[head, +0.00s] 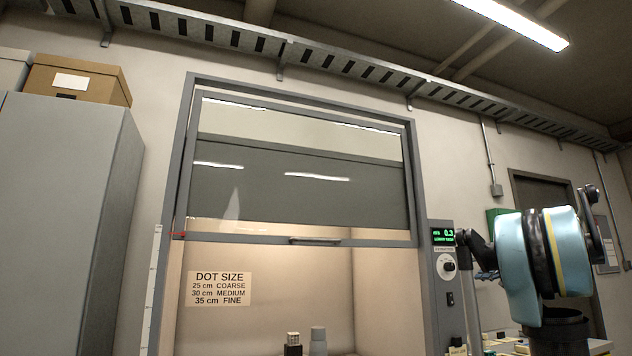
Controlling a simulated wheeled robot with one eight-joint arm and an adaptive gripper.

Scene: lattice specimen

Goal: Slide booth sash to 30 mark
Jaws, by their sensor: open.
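The booth sash (270,234) is a glass pane in a grey frame. Its bottom rail stands well above the lit booth opening, with a bar handle (315,240) at its middle. A red pointer (180,234) shows at the rail's left end. A white vertical scale (152,285) runs down the left side; its numbers are too small to read. The pointer is near the scale's top. My gripper (474,256) is at the right, partly hidden behind my blue arm link. Its dark fingers look open and empty, right of the booth and apart from the handle.
A sign (219,289) inside the booth lists 25 cm coarse, 30 cm medium, 35 cm fine. Dark and grey containers (318,341) stand low inside. A control panel (445,285) with a green display is on the right post. A grey cabinet (65,220) stands left.

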